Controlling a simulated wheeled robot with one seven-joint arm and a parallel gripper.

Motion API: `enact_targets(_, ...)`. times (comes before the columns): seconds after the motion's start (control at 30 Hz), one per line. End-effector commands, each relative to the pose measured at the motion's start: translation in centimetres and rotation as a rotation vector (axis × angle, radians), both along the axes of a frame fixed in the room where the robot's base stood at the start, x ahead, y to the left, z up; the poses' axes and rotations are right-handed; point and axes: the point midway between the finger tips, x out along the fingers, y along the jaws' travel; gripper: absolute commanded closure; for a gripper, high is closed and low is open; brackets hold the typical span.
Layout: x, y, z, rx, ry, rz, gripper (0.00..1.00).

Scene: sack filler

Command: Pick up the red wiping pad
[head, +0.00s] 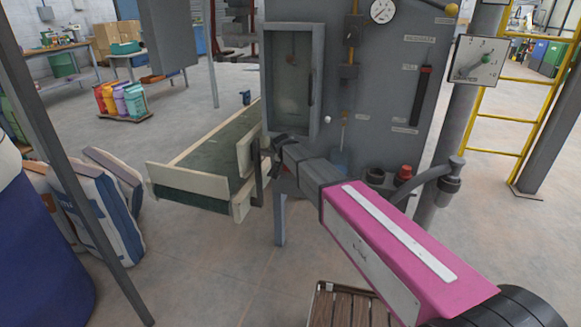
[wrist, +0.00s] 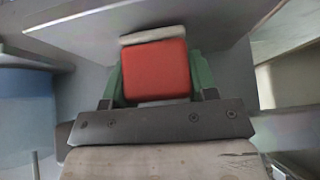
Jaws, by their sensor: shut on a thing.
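The red wiping pad (wrist: 155,72) shows in the wrist view as a rounded red block. It sits between the two green fingers of my gripper (wrist: 158,78), which are shut on it from both sides. A pale strip runs along its far edge; I cannot tell if it is part of the pad. A grey panel lies close beyond it. In the head view my gripper (head: 276,146) is small and dark at the end of my arm, by the front of the grey machine. The pad cannot be made out there.
The grey filling machine (head: 388,105) stands close ahead, with a windowed door (head: 293,80) and a red button (head: 405,171). A green conveyor (head: 212,155) lies left of my gripper. Filled sacks (head: 95,205) lean at the left.

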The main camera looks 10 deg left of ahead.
Motion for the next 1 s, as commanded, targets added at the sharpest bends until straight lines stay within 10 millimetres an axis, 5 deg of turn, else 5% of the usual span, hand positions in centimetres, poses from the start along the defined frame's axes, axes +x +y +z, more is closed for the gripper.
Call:
enact_targets(0.6,-11.6,0.8,6.3,0.000,0.000,0.001,0.71)
enact_targets(1.0,-13.1,1.0,7.2,0.000,0.000,-0.001,0.71)
